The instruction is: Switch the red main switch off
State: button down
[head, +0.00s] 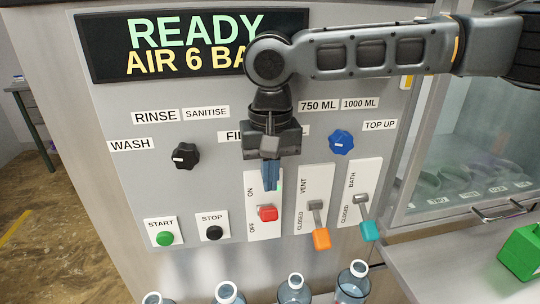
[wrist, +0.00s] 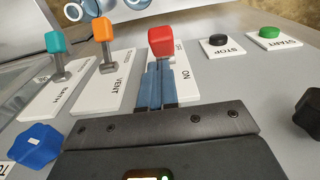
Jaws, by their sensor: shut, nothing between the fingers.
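The red main switch (head: 267,213) is a red handle on a white plate (head: 259,232) marked ON at the top and OFF at the bottom. The handle sits in the lower half, beside the OFF label. Its stem is hidden, so I cannot tell whether it is fully down. My gripper (head: 271,186) is shut and empty, its blue fingers pointing down over the ON half, just above the handle. In the wrist view the fingertips (wrist: 160,72) end right by the red handle (wrist: 162,41). I cannot tell whether they touch it.
The orange VENT lever (head: 321,238) and teal BATH lever (head: 369,231) stand close on the right. Green START (head: 165,239) and black STOP (head: 213,233) buttons are left. Black (head: 185,156) and blue (head: 341,142) knobs flank my gripper. Bottles (head: 294,289) stand below. The display (head: 190,45) reads READY.

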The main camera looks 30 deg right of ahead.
aim_at(270, 206)
jog(key=shift+w+f, duration=0.1)
jog(key=shift+f, duration=1.5)
jog(key=shift+f, duration=0.1)
